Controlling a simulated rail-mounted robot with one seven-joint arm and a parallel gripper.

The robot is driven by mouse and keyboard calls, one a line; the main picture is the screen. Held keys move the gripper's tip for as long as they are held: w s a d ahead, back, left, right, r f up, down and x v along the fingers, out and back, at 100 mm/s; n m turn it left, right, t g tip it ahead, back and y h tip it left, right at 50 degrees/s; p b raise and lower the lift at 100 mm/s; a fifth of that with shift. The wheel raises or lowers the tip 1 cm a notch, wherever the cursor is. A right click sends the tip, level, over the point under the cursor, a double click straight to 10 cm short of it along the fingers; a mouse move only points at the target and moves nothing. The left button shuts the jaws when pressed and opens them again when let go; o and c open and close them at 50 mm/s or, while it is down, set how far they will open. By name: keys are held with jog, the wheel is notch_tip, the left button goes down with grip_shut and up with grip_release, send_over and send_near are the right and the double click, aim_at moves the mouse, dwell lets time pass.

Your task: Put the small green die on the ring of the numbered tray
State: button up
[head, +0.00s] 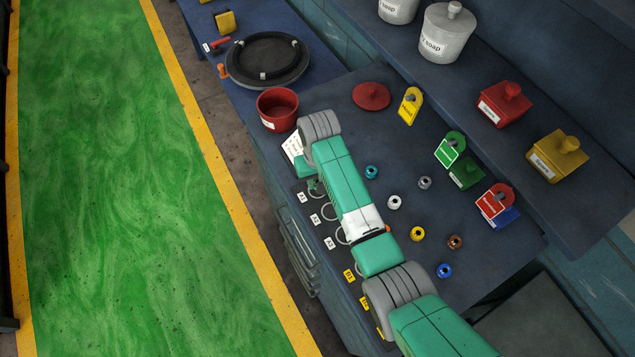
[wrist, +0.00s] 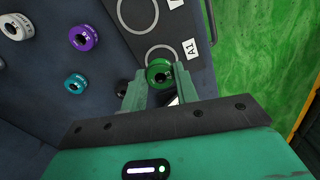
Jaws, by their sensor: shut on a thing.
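The small green die (wrist: 158,74) is a ring-shaped piece with a dark hole. My gripper (wrist: 160,71) is shut on it, one finger on each side, in the wrist view. The die overlaps a pale ring outline (wrist: 150,53) beside the label A1 (wrist: 190,48) on the dark tray. I cannot tell whether the die touches the surface or hangs above it. In the head view my gripper (head: 313,186) is low by the labels at the bench's left edge, and my arm hides most of it and the die.
A second ring outline (wrist: 137,14) lies beyond. Purple (wrist: 84,37), teal (wrist: 76,83) and white (wrist: 15,27) dies stand to the left in the wrist view. A red pot (head: 278,109) stands near my wrist. Yellow (head: 417,233), brown (head: 456,241) and blue (head: 445,270) dies stand on the bench.

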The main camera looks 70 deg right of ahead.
aim_at(317, 180)
jog(key=shift+w+d, duration=0.3)
jog(key=shift+f, duration=1.75)
jog(key=shift+f, duration=0.1)
jog(key=shift+f, duration=0.15)
jog(key=o, duration=1.1)
jog(key=shift+c, duration=0.2)
notch_tip(317, 180, up, 12)
jog(key=shift+r, duration=0.25)
